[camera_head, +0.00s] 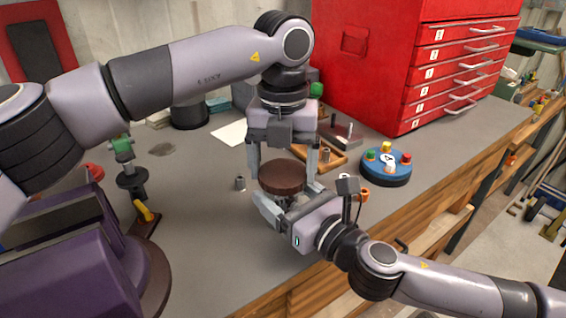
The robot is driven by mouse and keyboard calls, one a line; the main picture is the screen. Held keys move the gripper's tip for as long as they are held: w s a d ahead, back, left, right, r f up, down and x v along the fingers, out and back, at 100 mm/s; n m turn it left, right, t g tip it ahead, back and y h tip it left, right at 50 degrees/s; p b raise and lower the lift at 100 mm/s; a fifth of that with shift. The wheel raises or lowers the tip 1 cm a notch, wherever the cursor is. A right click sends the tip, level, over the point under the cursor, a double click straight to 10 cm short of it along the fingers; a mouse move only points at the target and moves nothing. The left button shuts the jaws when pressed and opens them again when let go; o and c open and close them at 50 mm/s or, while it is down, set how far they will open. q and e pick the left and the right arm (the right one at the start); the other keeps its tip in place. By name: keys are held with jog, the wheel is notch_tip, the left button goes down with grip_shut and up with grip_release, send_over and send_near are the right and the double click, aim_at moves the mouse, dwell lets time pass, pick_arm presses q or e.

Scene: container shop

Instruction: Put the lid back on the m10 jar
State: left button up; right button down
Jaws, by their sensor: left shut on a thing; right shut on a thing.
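A round dark brown lid (283,174) is level between the two fingers of my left gripper (284,180), which points straight down and is shut on it. My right gripper (286,198) comes in from the lower right, just below the lid, with its fingers around the m10 jar. The jar is almost wholly hidden by the lid and the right gripper's fingers. I cannot tell whether the lid touches the jar's rim or is a little above it.
A blue round stand with coloured knobs (386,172) is to the right. A red drawer cabinet (385,60) fills the back. The grey bench top (205,235) is clear at front left.

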pick_arm(q)
jog(key=m, duration=0.6)
pick_arm(e)
jog(key=shift+f, duration=0.1)
pick_arm(q)
jog(key=m, duration=1.8)
jog(key=o, duration=1)
notch_tip(320, 180, up, 12)
jog(key=shift+f, duration=0.1)
